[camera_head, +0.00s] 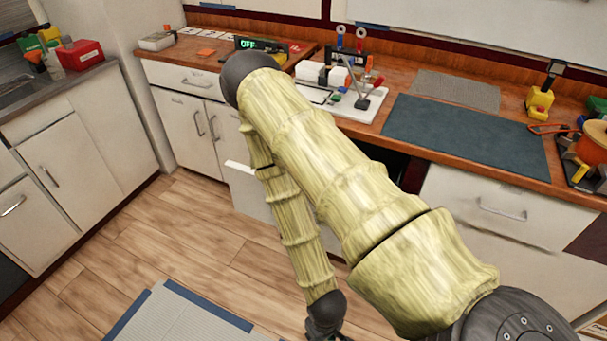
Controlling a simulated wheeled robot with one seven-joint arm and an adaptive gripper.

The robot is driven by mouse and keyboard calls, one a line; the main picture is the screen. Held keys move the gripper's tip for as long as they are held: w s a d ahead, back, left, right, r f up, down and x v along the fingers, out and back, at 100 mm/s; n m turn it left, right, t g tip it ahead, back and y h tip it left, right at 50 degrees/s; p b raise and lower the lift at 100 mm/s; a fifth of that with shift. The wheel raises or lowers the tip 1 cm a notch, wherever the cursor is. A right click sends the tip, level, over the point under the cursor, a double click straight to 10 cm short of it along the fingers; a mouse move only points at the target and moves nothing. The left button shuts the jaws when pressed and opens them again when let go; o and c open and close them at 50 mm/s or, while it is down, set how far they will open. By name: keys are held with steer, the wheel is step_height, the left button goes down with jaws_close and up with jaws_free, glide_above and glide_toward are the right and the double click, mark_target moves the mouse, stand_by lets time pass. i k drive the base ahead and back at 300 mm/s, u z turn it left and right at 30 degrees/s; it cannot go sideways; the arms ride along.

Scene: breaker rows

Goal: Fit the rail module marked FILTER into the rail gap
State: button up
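No marking FILTER can be read in this view, so I cannot tell which piece is the module. White block-like pieces (322,75) stand at the back of a pale board (375,103) on the wooden counter; whether they sit on a rail, and where a gap is, is too small to tell. My arm crosses the middle of the view, rising to its elbow and coming down to a dark wrist joint at the bottom edge. My gripper fingers are cut off below the frame, so whether they hold anything is hidden.
Small coloured parts and a dark-based stand (362,103) are on the board. A dark mat (465,135) lies clear to its right. A lit display (262,44) stands behind left. Yellow holder (540,103) and orange spool (592,145) are at right. Floor at left is mostly clear.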

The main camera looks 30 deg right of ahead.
mark_target(312, 78)
steer(key=z, duration=0.75)
steer(key=k, duration=0.4)
steer(key=z, duration=0.75)
steer(key=i, duration=1.1)
steer(key=u, duration=0.55)
